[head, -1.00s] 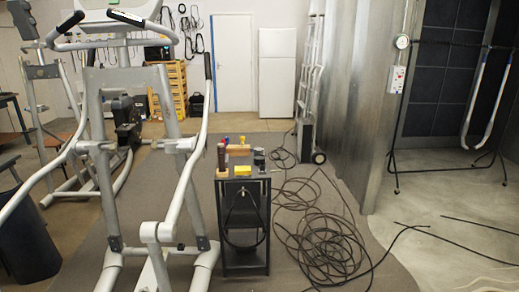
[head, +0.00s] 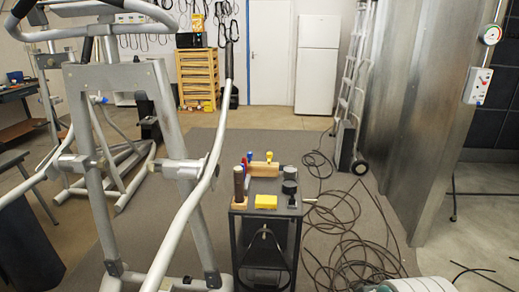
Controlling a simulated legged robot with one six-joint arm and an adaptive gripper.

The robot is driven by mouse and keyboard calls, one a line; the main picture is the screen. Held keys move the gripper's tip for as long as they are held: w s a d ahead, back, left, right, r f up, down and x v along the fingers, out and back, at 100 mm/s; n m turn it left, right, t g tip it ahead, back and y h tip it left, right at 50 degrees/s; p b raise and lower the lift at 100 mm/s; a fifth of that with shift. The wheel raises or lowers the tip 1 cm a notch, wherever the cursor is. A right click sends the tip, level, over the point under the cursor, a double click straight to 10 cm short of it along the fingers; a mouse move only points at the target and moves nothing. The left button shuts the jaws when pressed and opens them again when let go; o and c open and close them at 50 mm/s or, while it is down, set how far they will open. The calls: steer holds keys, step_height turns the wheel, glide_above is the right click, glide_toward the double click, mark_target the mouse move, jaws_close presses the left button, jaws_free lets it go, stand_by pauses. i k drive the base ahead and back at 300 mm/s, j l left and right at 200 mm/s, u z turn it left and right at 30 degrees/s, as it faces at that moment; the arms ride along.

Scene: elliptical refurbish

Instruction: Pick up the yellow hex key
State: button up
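A small black cart (head: 266,240) stands in the middle with tools on its top. A yellow block-like item (head: 266,201) lies near the front of the top. A wooden block (head: 264,169) at the back holds upright handles, including a red one (head: 249,157) and a small yellow one (head: 269,157). A blue handle (head: 244,162) stands beside them. I cannot tell which yellow item, if either, is the hex key. No gripper fingers show; a grey rounded part at the bottom right edge may be mine.
A grey elliptical machine (head: 130,130) stands close on the left, its pole near the cart. Black cables (head: 350,235) lie coiled on the floor right of the cart. A ladder (head: 352,90) and metal partition (head: 425,110) stand further right. Carpet behind the cart is clear.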

mark_target(269, 155)
steer(key=i+l+u, duration=0.15)
steer(key=i, duration=0.35)
steer(key=i+l+u, duration=0.15)
steer(key=i, duration=0.35)
steer(key=i+l+u, duration=0.15)
steer(key=i+l, duration=0.2)
steer(key=i, duration=0.15)
steer(key=i+l+u, duration=0.15)
steer(key=i+l, duration=0.15)
steer(key=i, duration=0.15)
